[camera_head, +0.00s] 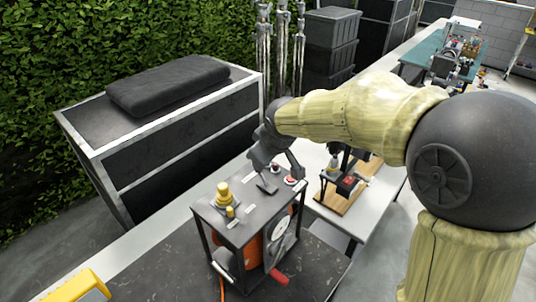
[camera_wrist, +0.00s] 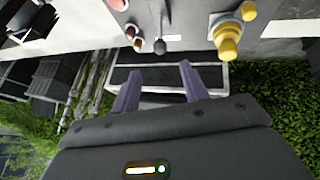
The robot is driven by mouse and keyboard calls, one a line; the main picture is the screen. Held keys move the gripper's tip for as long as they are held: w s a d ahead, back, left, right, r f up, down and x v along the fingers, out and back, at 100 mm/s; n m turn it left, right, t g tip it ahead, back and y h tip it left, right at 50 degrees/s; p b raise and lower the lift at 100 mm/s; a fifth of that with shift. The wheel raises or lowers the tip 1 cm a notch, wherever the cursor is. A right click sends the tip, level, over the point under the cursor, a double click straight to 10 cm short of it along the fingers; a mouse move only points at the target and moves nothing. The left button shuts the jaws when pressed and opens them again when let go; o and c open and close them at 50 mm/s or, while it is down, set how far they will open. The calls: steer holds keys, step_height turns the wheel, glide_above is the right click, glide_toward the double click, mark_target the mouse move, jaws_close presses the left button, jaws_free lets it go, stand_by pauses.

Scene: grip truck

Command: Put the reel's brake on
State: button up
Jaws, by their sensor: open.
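The reel (camera_head: 240,215) is a dark-framed box with an orange drum (camera_head: 252,250) inside, a side disc and a red crank handle (camera_head: 279,277). On its grey top panel are a stepped yellow knob (camera_head: 223,194) and a red button (camera_head: 291,180). The wrist view shows the yellow knob (camera_wrist: 229,38) and a thin lever with a dark round end (camera_wrist: 160,46). I cannot tell for sure which part is the brake. My gripper (camera_head: 281,178) is open and empty over the back of the panel. Its fingers (camera_wrist: 158,74) are apart from the lever in the wrist view.
A black case with metal edges (camera_head: 170,145) and a dark cushion (camera_head: 168,84) stands behind left. To the right is a wooden-based device (camera_head: 345,190) on the pale bench. A yellow object (camera_head: 78,287) lies front left. Metal stands (camera_head: 282,45) rise behind the arm.

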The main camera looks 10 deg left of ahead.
steer(key=v, duration=0.3)
steer(key=shift+s+d+r, duration=0.1)
steer(key=shift+s+r, duration=0.05)
steer(key=shift+r, duration=0.1)
steer(key=s+d+f+m+h+b, duration=0.2)
steer(key=d+f+m, duration=0.55)
steer(key=d, duration=0.75)
steer(key=s+d+f+m+g+h+b, duration=0.1)
steer(key=s+d+f+m, duration=0.4)
steer(key=s+d+f, duration=0.5)
steer(key=s+d+g, duration=0.1)
steer(key=d, duration=0.3)
steer(key=shift+s+g+h, duration=0.2)
steer(key=shift+g+h, duration=0.1)
steer(key=shift+g, duration=0.1)
steer(key=shift+f, duration=0.1)
